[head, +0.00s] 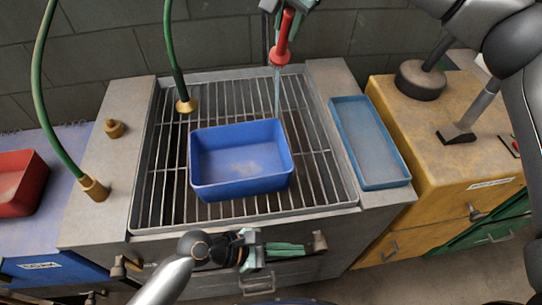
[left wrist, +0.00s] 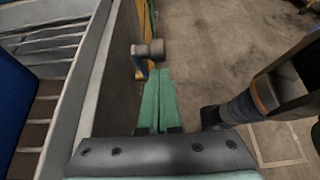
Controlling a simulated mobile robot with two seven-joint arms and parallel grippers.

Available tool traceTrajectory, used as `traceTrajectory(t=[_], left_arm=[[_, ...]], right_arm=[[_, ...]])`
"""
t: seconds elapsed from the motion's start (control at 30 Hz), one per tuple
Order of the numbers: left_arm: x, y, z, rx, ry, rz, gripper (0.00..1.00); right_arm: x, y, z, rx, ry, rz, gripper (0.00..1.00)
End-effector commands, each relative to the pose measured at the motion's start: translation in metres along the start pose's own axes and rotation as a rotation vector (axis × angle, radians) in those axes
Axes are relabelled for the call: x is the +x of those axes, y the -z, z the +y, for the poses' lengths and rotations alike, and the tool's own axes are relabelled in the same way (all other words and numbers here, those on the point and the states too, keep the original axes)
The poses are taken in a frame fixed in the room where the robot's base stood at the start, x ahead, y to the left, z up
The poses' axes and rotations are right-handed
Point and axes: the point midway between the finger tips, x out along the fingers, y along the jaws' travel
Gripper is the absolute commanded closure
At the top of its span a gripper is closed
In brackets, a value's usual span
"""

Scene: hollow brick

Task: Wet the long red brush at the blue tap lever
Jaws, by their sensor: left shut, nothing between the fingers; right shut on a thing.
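The red brush (head: 284,38) hangs upright, head down, over the back of the sink grate. My right gripper (head: 288,6), partly cut off by the top edge, is shut on its upper end. A thin pale-blue streak (head: 277,92) runs down below the brush to behind the basin; I cannot tell whether it is water. My left gripper (head: 303,247) is shut and empty at the sink front, fingertips beside the right-hand tap knob (head: 320,241). In the left wrist view the knob (left wrist: 153,49) has a blue part below it, just beyond my fingers (left wrist: 158,85); contact is unclear.
A blue basin (head: 204,188) stands on the metal grate (head: 160,195). Two green hoses (head: 40,95) have brass ends. A blue tray (head: 400,181) lies to the right, a yellow cabinet (head: 440,180) beyond it. A red bin (head: 22,182) is at left.

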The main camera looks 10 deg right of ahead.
Motion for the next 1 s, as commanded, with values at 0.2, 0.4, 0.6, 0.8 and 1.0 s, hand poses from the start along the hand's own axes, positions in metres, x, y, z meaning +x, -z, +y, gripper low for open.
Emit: traceTrajectory(t=[0.2,0.4,0.6,0.8,1.0], left_arm=[[0.013,-0.008,0.000,0.000,0.000,0.000,1.00],[0.014,-0.008,0.000,-0.001,0.000,0.001,1.00],[0.016,-0.013,0.000,0.000,0.000,-0.002,1.00],[0.030,-0.035,0.000,-0.001,0.000,-0.004,1.00],[0.035,-0.039,0.000,-0.002,0.001,0.001,1.00]], right_arm=[[0.000,0.000,0.000,0.000,0.001,0.000,1.00],[0.000,0.000,0.000,0.000,0.001,0.000,1.00],[0.000,0.000,0.000,0.000,0.001,0.000,1.00],[0.000,0.000,0.000,0.000,0.001,0.000,1.00],[0.000,0.000,0.000,0.000,0.001,0.000,1.00]])
